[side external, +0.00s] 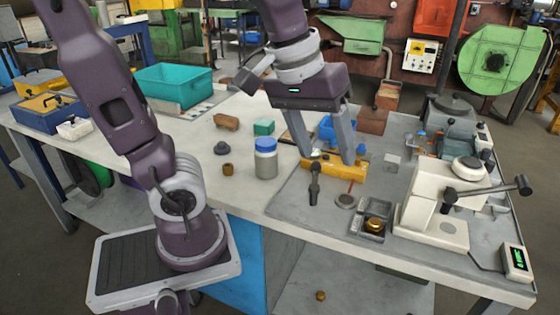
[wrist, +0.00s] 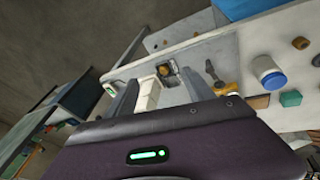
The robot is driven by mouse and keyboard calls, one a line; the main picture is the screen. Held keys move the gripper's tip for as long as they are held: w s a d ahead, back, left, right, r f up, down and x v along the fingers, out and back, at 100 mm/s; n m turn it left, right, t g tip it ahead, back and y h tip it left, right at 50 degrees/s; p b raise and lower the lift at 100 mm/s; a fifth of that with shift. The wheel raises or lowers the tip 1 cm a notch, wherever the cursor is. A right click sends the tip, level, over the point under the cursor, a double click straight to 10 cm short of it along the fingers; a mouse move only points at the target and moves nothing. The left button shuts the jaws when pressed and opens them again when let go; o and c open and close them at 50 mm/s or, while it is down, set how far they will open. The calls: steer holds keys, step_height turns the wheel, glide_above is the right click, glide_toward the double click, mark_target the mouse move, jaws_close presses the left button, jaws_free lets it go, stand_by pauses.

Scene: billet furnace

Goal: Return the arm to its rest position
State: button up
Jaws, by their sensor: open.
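My gripper (side external: 327,158) is open, its two fingers wide apart and pointing down over the right part of the bench. In the side view its tips overlap a yellow fixture (side external: 346,172); I cannot tell how high they are above it. In the wrist view my gripper (wrist: 157,80) shows nothing held between its fingers. The white press (wrist: 148,94) and a small tray (wrist: 168,80) show beyond them.
A blue-lidded jar (side external: 265,163) stands left of my gripper. The white press (side external: 428,208) with a black lever stands to the right.

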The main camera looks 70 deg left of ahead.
steer(key=s+f+m+t, duration=0.1)
steer(key=s+m, duration=0.5)
steer(key=s, duration=0.2)
steer(key=shift+f+t+y, duration=0.2)
steer(key=shift+t+y, duration=0.1)
steer(key=shift+t, duration=0.1)
stand_by(0.8)
